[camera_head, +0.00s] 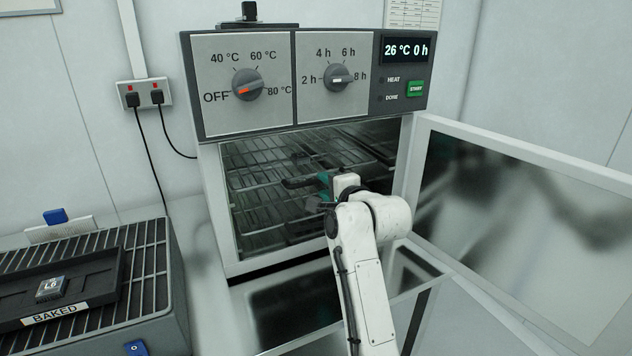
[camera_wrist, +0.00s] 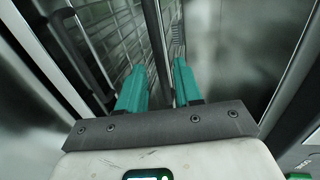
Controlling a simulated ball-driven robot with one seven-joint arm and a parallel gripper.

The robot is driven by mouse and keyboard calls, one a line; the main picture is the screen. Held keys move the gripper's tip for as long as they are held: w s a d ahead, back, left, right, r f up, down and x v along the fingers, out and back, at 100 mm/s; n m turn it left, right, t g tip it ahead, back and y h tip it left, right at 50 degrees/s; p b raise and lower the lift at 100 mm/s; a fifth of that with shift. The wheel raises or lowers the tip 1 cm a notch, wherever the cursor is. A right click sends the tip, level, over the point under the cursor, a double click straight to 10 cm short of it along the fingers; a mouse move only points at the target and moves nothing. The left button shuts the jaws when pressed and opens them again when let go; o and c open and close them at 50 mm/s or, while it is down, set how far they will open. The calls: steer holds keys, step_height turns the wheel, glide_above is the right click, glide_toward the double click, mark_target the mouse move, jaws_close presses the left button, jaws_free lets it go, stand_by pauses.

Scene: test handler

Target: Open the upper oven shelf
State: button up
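The oven (camera_head: 212,190) stands with its door (camera_head: 600,180) swung open to the right. Wire shelves show inside, and the upper oven shelf (camera_head: 250,160) lies level in the chamber. A dark bar like a handle (camera_head: 297,183) shows at the chamber opening; a dark bar also shows at the left of the wrist view (camera_wrist: 75,58). My gripper (camera_head: 326,186) is at the opening, beside the bar's right end. My arm hides the right part of the lower shelves.
The control panel (camera_head: 310,85) is above the chamber, with two dials and a display reading 26 °C 0 h. A black tray (camera_head: 105,283) marked BAKED holds a chip on a slatted unit at the left. The open door bounds the room on the right.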

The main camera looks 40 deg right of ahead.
mark_target(319, 182)
steer(key=shift+x, duration=2.6)
jaws_close()
